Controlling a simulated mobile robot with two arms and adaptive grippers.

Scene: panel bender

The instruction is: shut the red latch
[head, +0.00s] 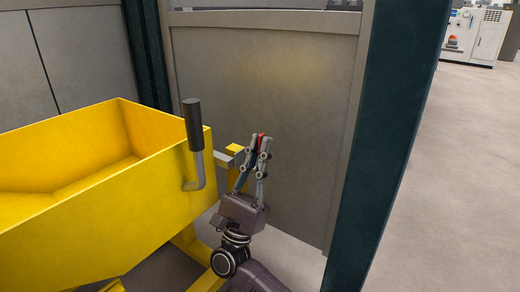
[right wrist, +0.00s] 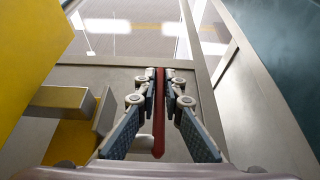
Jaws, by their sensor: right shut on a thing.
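The red latch (right wrist: 159,125) is a narrow red bar seen between the fingers of my right gripper (right wrist: 160,88) in the right wrist view. In the head view only a small red part of the latch (head: 261,140) shows between the fingertips. My right gripper (head: 262,143) is shut on it, in front of the grey panel. The fingers hide much of the latch, and I cannot tell its full position. My left gripper is in neither view.
A yellow tipping bin (head: 70,235) with a black-gripped lever (head: 194,125) stands to the left, close to my right arm. A grey panel (head: 290,100) is behind the gripper, with a dark green post (head: 395,130) to its right. Open floor (head: 460,180) lies further right.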

